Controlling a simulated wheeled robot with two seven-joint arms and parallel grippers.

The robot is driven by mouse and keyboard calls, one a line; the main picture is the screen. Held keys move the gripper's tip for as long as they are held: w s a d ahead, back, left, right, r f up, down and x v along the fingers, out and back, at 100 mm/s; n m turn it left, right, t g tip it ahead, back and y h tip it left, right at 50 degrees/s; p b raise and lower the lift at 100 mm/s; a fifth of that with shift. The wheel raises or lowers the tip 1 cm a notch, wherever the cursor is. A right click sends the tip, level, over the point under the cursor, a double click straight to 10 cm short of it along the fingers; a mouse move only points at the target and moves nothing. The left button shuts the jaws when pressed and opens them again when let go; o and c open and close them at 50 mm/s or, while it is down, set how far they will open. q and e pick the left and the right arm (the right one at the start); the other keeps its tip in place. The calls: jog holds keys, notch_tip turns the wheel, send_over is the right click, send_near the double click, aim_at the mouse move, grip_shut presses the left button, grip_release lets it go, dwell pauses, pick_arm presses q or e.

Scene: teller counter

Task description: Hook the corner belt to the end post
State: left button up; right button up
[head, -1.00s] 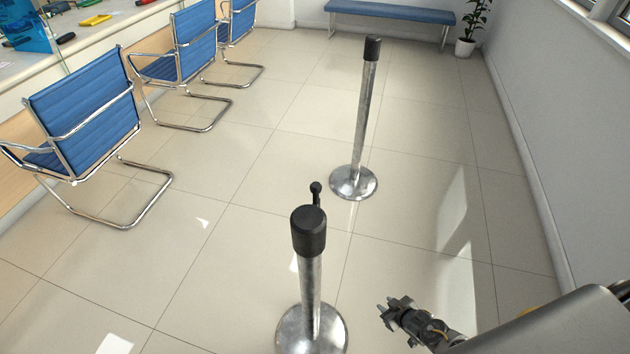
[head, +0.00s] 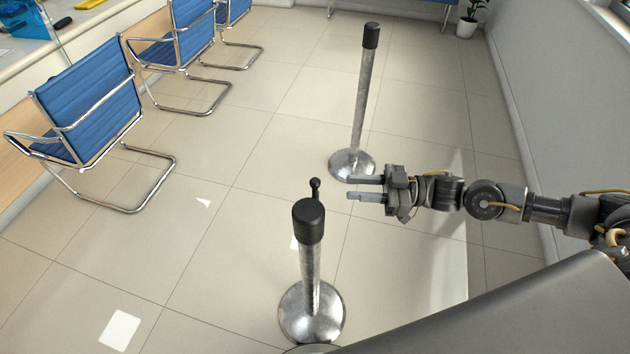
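A near post (head: 310,262) with a black cap and round metal base stands upright in front of me. A small black knob (head: 315,188) shows at the far side of its cap, which looks like the belt's end piece. A second post (head: 361,95) with a black cap stands upright farther back. No stretched belt shows between the posts. I cannot tell which is the end post. My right gripper (head: 365,188) is open and empty, its fingers pointing left, to the right of the knob and apart from it. My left gripper is not in view.
Blue chairs (head: 92,97) with chrome frames stand along the counter (head: 50,60) at the left. A white wall (head: 560,110) runs along the right. A potted plant (head: 467,25) stands at the back. The tiled floor between chairs and posts is clear.

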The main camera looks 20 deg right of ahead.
aim_at(315, 182)
jog(key=p+x, duration=0.3)
jog(key=x, duration=0.5)
jog(key=shift+w+a+r, duration=0.15)
jog(key=shift+w+a, duration=0.05)
jog(key=shift+a, duration=0.1)
jog(key=shift+w+a, duration=0.2)
jog(key=shift+a, duration=0.4)
jog(key=shift+c, duration=0.4)
grip_shut()
